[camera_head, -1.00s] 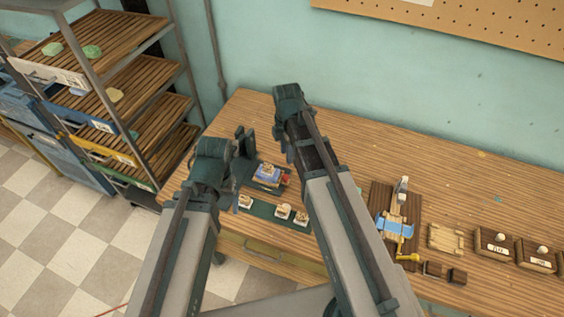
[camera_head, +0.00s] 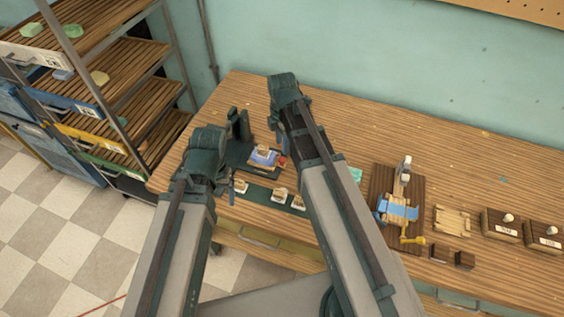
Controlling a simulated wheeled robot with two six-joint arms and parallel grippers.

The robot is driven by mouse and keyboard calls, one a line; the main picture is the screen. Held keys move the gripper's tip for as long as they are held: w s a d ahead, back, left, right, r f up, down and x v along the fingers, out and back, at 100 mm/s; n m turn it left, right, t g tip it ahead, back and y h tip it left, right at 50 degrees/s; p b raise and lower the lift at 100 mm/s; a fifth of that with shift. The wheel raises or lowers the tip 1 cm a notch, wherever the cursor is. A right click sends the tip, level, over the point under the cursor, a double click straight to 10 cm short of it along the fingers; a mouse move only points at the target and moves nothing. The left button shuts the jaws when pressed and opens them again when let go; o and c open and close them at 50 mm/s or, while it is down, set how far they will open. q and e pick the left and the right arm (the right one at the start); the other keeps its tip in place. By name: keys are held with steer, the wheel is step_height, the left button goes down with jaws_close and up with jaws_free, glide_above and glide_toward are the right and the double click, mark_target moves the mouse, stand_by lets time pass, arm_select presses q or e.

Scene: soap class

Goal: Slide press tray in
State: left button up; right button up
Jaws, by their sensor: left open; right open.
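A dark press-like stand (camera_head: 240,128) with an upright part is on the table's left side. I cannot tell how far in the plate sits. My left gripper (camera_head: 228,185) shows only as a small dark part below my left arm, left of the plate; its fingers are mostly hidden, and I see nothing held.
A dark green strip (camera_head: 262,196) with several small white trays lies at the front edge. To the right are a wooden board (camera_head: 379,184) carrying a blue-clad device, a small pallet (camera_head: 453,220) and dark boxes (camera_head: 500,226). A shelf rack (camera_head: 95,95) stands left. The table's back is clear.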

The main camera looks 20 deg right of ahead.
mark_target(282, 159)
step_height(282, 159, down, 8)
steer(key=b, duration=0.6)
steer(key=shift+r, duration=0.2)
jaws_close()
stand_by(0.9)
